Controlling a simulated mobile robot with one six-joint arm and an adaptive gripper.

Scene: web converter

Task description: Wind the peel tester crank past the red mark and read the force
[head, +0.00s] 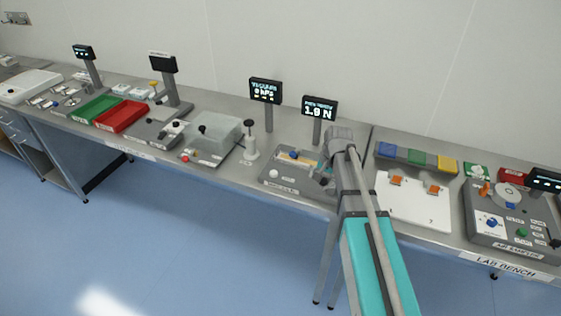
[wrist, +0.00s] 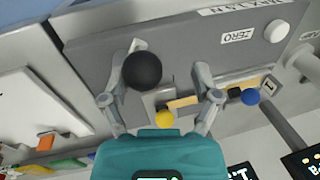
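The peel tester (head: 283,180) is a grey box on the bench, partly hidden by my arm. Its display (head: 320,108) reads about 1.9 N. In the wrist view a black ball knob (wrist: 142,70), apparently the crank handle, lies between my fingers, close to the left one. My gripper (wrist: 168,62) is open, with a clear gap between the knob and the right finger. A yellow knob (wrist: 165,119), a tan strip (wrist: 185,102) and a blue knob (wrist: 250,97) also show on the tester. I cannot make out the red mark.
A ZERO label (wrist: 238,37) and white button (wrist: 277,31) are on the tester. A second display (head: 265,90) and a white-based post (head: 250,142) stand to the left. A white board (head: 412,211) with orange clips lies to the right.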

